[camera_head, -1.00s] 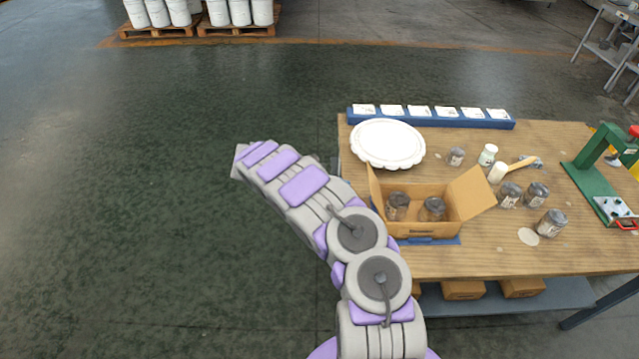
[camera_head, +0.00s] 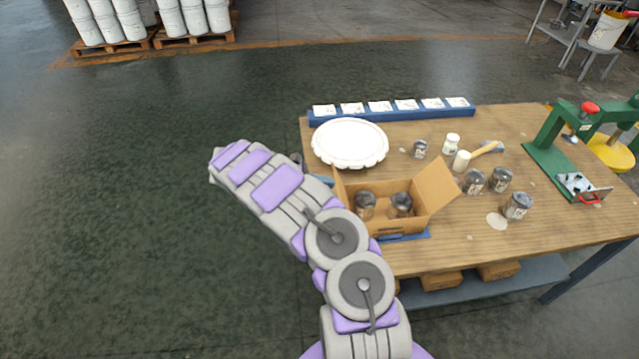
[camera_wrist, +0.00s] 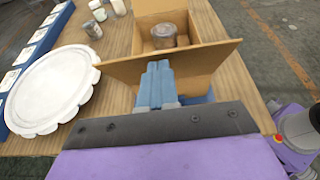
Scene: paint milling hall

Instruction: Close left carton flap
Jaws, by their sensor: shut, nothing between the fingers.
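The open cardboard carton (camera_head: 388,223) stands on the table with two dark-lidded jars inside, one at left (camera_head: 365,204) and one at right (camera_head: 401,204). Its left flap (camera_head: 340,187) stands up and is partly hidden by my arm in the head view. Its right flap (camera_head: 436,184) leans outward, open. In the wrist view the near flap (camera_wrist: 205,57) stands across the picture, with a jar (camera_wrist: 163,36) behind it. My gripper (camera_wrist: 158,66) has its blue fingers together and empty, on the outer side of this flap. Whether they touch it I cannot tell.
A white scalloped plate (camera_head: 349,143) lies behind and left of the carton. A blue rack (camera_head: 390,110) lines the table's back edge. The floor left of the table is clear.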

